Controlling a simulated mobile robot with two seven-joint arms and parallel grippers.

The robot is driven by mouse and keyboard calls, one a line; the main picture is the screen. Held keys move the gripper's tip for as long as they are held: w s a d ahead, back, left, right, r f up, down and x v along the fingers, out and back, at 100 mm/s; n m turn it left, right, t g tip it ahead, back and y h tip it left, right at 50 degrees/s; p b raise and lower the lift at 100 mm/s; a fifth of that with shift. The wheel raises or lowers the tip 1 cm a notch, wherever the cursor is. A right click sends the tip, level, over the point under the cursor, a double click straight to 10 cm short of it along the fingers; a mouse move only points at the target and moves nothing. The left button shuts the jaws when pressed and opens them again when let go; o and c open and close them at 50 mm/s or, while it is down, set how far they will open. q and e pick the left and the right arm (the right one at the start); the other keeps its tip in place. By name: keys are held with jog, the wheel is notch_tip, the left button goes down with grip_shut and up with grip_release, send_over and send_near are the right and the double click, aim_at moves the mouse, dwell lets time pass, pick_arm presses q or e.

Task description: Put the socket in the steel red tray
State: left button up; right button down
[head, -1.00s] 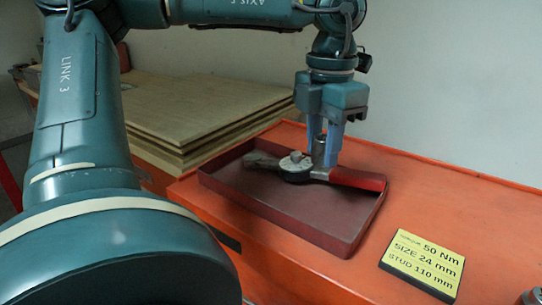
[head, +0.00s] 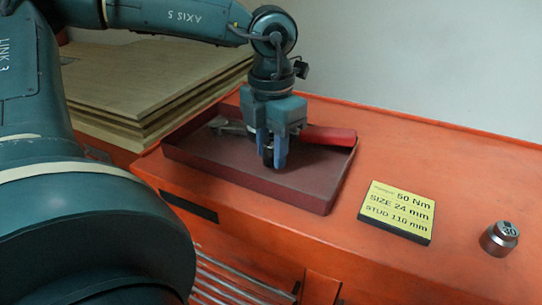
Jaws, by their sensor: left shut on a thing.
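The dark red steel tray (head: 322,203) lies on the orange bench top. My left gripper (head: 273,163) points down into the tray area and is shut on a small dark, round socket (head: 268,155), mostly hidden between the fingers. I cannot tell whether the socket touches the tray floor. A wrench with a red handle (head: 330,136) lies in the tray behind the gripper, and its middle is hidden by it. My right gripper is not in view.
A yellow sign (head: 397,211) reading 50 Nm, size 24 mm, stud 110 mm lies right of the tray. A steel socket marked 30 (head: 499,238) stands further right. Stacked boards (head: 150,95) are at the back left. The tray's front part is clear.

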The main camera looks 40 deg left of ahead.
aim_at(271, 142)
pick_arm(q)
jog(key=shift+f, duration=1.1)
jog(key=shift+f+b, duration=0.25)
jog(key=shift+b, duration=0.1)
jog(key=o, duration=1.1)
jog(key=shift+r, duration=0.1)
jog(key=shift+c, duration=0.2)
notch_tip(271, 142, up, 12)
jog(key=shift+r+p, duration=0.2)
jog(key=shift+p, duration=0.5)
